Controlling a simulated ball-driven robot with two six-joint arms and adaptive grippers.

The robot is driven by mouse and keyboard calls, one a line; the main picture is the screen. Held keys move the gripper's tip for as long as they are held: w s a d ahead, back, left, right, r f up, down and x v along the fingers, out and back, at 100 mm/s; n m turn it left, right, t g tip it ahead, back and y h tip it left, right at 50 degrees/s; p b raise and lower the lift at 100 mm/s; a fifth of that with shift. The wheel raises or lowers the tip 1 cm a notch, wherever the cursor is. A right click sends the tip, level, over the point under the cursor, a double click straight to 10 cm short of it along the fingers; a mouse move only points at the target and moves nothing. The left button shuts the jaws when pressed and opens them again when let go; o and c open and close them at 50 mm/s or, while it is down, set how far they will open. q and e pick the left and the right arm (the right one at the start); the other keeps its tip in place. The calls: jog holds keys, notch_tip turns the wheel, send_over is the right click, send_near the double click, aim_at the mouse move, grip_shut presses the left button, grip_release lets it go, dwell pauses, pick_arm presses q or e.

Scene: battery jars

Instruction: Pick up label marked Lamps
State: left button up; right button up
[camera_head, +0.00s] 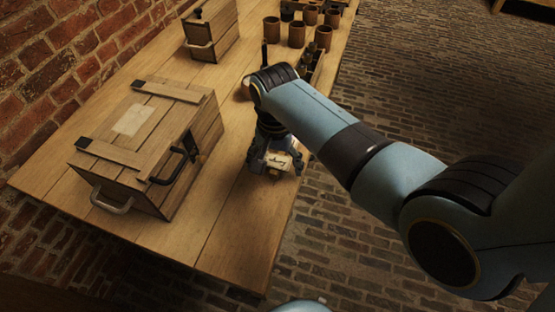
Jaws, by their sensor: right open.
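My right gripper (274,168) points down over the front right part of the wooden table (235,235). It is open, with its fingers on either side of a small pale piece (280,161) that looks like a label. The writing on the piece is too small to read, so I cannot tell whether it says Lamps. The fingers partly hide it, and I cannot tell whether they touch it. My left gripper is not in view.
A large wooden crate (181,150) with a blank-looking pale patch on its lid stands left of my right gripper. A smaller crate (216,32) and several brown jars (297,34) stand farther back. The table's right edge is close to the gripper. The front of the table is clear.

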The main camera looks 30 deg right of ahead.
jog(key=c, duration=0.8)
jog(key=shift+r, duration=0.15)
